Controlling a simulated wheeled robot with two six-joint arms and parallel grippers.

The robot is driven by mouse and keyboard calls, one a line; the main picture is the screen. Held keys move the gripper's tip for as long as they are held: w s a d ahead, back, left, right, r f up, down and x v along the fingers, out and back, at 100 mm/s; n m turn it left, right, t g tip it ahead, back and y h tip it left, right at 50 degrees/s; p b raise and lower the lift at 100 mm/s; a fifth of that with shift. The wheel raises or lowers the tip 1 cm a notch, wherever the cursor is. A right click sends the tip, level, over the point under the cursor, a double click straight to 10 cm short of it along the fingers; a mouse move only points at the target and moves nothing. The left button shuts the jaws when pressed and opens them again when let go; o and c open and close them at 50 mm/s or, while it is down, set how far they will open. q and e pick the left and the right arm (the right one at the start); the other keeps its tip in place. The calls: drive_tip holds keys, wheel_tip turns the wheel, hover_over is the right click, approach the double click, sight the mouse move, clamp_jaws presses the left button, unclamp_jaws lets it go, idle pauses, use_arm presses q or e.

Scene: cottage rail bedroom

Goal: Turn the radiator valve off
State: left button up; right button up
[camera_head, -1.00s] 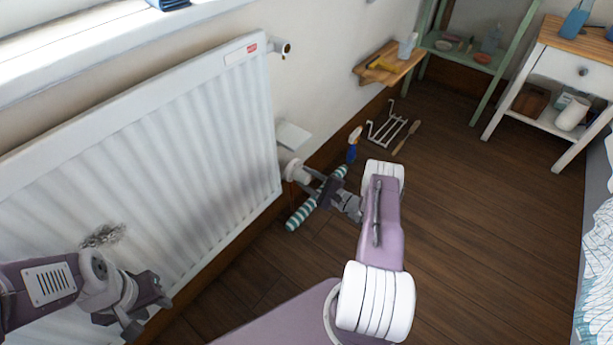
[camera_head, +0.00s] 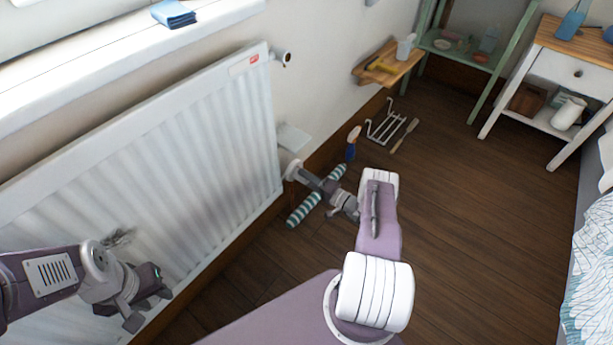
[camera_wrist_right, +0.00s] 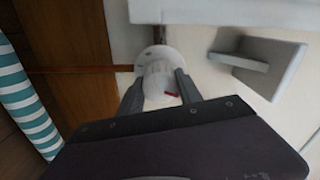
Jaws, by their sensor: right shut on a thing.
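The white radiator (camera_head: 150,165) hangs on the wall at the left in the head view. Its white valve knob (camera_head: 291,169) sits at the lower right end, and shows in the right wrist view (camera_wrist_right: 158,82) with a small red mark on it. My right gripper (camera_wrist_right: 160,88) has one finger on each side of the knob and is shut on it. In the head view my right gripper (camera_head: 302,176) reaches the knob from the right. My left gripper (camera_head: 150,303) is open and empty in front of the radiator's lower left part.
A green-white striped roll (camera_head: 316,197) lies on the floor under my right gripper. A blue spray bottle (camera_head: 352,143), a wire rack (camera_head: 385,125) and a brush (camera_head: 404,136) lie beyond. A small white wall shelf (camera_head: 294,138) is above the valve. Open floor lies at right.

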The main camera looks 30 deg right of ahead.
drive_tip(key=shift+n+p, duration=0.7)
drive_tip(key=shift+n, duration=1.2)
drive_tip(key=o, duration=1.4)
drive_tip(key=shift+s+d+r+p, duration=0.1)
drive_tip(key=shift+s+d+p, duration=0.1)
drive_tip(key=shift+s+p, duration=0.2)
drive_tip(key=p+v, duration=0.2)
drive_tip(key=v, duration=0.6)
drive_tip(key=shift+s+p, duration=0.15)
drive_tip(key=shift+p, duration=0.2)
